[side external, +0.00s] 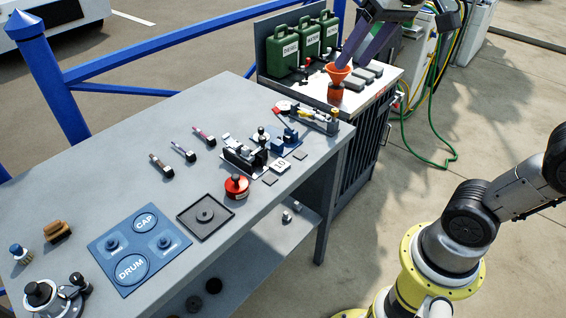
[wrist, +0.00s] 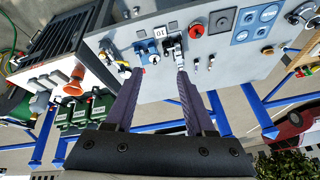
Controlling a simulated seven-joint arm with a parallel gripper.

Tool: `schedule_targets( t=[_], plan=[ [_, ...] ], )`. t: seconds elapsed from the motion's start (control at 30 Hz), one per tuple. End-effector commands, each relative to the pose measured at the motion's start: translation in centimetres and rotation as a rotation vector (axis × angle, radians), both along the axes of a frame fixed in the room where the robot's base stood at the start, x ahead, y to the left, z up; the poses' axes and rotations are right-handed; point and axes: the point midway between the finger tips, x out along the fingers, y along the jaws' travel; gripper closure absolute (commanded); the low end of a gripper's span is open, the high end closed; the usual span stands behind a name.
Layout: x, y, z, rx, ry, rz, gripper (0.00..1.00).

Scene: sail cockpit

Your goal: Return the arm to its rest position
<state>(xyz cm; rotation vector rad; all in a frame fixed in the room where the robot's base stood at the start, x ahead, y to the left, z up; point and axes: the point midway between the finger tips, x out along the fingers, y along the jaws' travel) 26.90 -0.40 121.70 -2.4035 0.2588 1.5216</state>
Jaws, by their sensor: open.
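My gripper (side external: 371,50) is at the top of the side external view, in the air over the cabinet with the green cans. Its two long purple-grey fingers point downward near the orange funnel (side external: 337,74); whether they touch it cannot be told there. In the wrist view my gripper (wrist: 154,72) shows its fingers spread wide apart with nothing between them. The workbench lies well beyond the fingertips in that view. Part of my gripper is cut off by the top edge of the side external view.
The grey workbench (side external: 120,150) carries a blue DRUM and CAP panel (side external: 139,249), a black tray (side external: 206,215), a red knob (side external: 236,187) and small tools. Green cans (side external: 283,51) stand on the cabinet. A blue railing (side external: 180,53) runs behind. Hoses hang at right.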

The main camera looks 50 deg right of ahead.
Motion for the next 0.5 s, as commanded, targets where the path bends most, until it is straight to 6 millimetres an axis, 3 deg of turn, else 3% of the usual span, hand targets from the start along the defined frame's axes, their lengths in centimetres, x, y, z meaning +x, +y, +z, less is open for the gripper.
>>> schedule_targets(
  t=[0.03, 0.2, 0.33, 0.5],
  plan=[
    [-2.2, 0.2, -1.0, -0.013, -0.017, 0.027, 0.45],
    [-7.7, 0.4, -5.9, -0.063, -0.054, 0.128, 0.45],
    [-10.2, 0.4, -9.8, -0.098, -0.054, 0.197, 0.45],
    [-11.0, 0.4, -13.1, -0.135, -0.028, 0.274, 0.45]
  ],
)
